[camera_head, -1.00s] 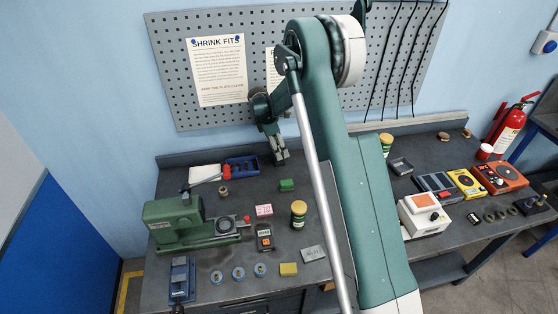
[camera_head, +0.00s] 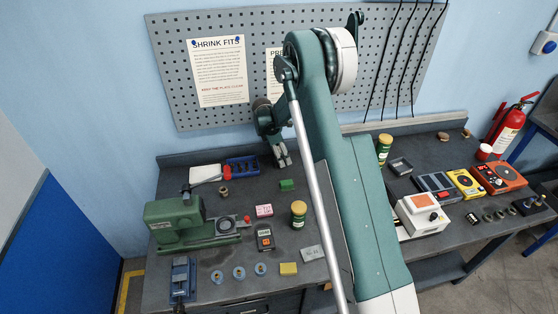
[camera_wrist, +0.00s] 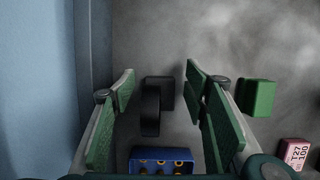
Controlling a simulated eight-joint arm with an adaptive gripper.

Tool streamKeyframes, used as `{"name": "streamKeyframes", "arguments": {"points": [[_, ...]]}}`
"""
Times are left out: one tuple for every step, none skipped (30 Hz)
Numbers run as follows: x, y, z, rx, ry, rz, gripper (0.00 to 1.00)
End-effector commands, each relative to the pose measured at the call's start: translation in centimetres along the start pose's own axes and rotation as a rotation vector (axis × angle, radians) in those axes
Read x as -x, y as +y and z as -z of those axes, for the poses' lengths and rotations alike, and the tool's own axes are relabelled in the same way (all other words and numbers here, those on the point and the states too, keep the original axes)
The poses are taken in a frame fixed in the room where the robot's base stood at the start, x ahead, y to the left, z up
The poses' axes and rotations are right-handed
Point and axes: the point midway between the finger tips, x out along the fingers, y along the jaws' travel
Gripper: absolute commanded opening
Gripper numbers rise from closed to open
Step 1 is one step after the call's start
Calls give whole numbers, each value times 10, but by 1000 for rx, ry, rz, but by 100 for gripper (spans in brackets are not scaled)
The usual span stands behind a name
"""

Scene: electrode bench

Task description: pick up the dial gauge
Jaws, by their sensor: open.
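A dark object with a rounded disc and a block (camera_wrist: 152,107), which seems to be the dial gauge, lies on the bench in the wrist view. Its face does not show. My gripper (camera_wrist: 158,76) is open, with one green-padded finger on each side of this object in the picture. I cannot tell how far the fingertips are above the bench. In the head view my gripper (camera_head: 281,162) is at the back of the bench, right of the blue tray (camera_head: 242,166). The dark object cannot be made out there behind the fingers.
The blue tray (camera_wrist: 160,153) is close below the dark object in the wrist view. A green block (camera_wrist: 258,97) and a pink-labelled box (camera_wrist: 295,151) are to the right. The bench's back edge runs along the left.

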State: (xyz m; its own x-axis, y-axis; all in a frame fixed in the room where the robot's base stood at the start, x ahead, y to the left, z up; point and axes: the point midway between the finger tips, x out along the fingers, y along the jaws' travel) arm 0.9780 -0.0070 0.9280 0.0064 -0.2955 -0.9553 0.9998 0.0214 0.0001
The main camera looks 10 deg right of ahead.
Motion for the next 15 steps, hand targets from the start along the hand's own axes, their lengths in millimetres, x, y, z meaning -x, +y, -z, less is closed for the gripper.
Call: {"name": "streamKeyframes", "arguments": {"points": [[0, 0, 0, 0, 0, 0, 45], [0, 0, 0, 0, 0, 0, 45], [0, 0, 0, 0, 0, 0, 45], [0, 0, 0, 0, 0, 0, 45], [0, 0, 0, 0, 0, 0, 45], [0, 0, 0, 0, 0, 0, 45], [0, 0, 0, 0, 0, 0, 45], [0, 0, 0, 0, 0, 0, 45], [0, 0, 0, 0, 0, 0, 45], [0, 0, 0, 0, 0, 0, 41], [0, 0, 0, 0, 0, 0, 37], [0, 0, 0, 0, 0, 0, 32], [0, 0, 0, 0, 0, 0, 28], [0, 0, 0, 0, 0, 0, 24], [0, 0, 0, 0, 0, 0, 19]]}}
